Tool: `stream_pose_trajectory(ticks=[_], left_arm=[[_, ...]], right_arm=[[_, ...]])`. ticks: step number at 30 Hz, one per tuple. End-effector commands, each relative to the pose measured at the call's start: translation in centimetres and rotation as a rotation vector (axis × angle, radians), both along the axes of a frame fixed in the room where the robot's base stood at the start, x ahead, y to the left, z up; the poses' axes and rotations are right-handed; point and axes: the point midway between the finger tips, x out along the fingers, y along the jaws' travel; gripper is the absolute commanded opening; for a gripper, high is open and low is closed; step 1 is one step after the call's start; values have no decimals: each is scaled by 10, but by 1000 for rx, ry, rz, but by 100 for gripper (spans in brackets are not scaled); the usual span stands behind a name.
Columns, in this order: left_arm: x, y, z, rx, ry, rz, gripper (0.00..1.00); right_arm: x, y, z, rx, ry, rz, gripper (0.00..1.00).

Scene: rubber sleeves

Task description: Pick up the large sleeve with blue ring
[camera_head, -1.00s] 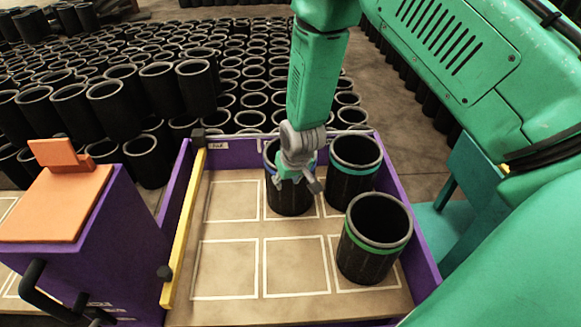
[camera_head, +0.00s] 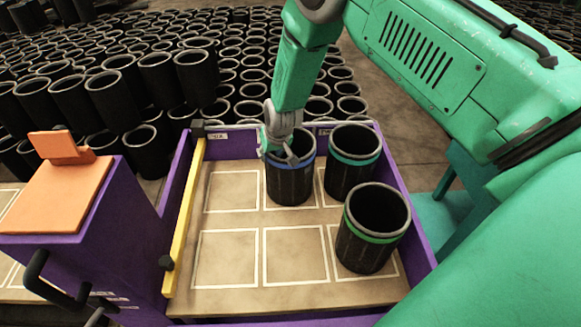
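The large sleeve with the blue ring (camera_head: 290,185) stands upright in the back middle square of a purple-walled tray (camera_head: 228,256). It is black, with a blue band below its grey rim. My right gripper (camera_head: 278,157) is at the left part of that rim. Its fingers look spread, one towards the outer left and one over the mouth. Whether they touch the rim is hard to tell, and the gripper hides part of the opening. The sleeve does not look lifted. My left gripper is not in view.
A sleeve with a teal-blue ring (camera_head: 351,163) stands close on the right, and one with a green ring (camera_head: 371,238) stands in front of that. The tray's left and front-middle squares are empty. Many black sleeves (camera_head: 113,100) are stacked behind. An orange-topped purple block (camera_head: 60,198) is at left.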

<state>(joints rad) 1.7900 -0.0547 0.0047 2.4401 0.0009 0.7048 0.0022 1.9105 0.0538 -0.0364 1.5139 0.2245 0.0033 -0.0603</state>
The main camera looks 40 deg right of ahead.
Motion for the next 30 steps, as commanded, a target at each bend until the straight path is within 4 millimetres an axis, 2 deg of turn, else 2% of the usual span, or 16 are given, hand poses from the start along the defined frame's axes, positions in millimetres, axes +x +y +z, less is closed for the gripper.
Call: stream_pose_trajectory(ticks=[1, 6, 15, 16, 18, 19, 30], left_arm=[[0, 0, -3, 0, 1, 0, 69], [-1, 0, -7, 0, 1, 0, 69], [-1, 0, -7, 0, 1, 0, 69], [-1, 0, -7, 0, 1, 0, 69], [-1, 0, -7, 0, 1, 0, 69], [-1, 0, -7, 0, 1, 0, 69], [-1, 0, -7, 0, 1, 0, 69]], right_arm=[[4, 0, -11, -1, 2, 1, 31], [15, 0, -31, -1, 2, 1, 31], [17, 0, -35, 0, 1, 1, 31], [17, 0, -35, 0, 1, 1, 28], [17, 0, -35, 0, 1, 1, 3], [17, -1, -35, -1, 1, 1, 0], [17, -2, -34, -2, 3, -1, 0]])
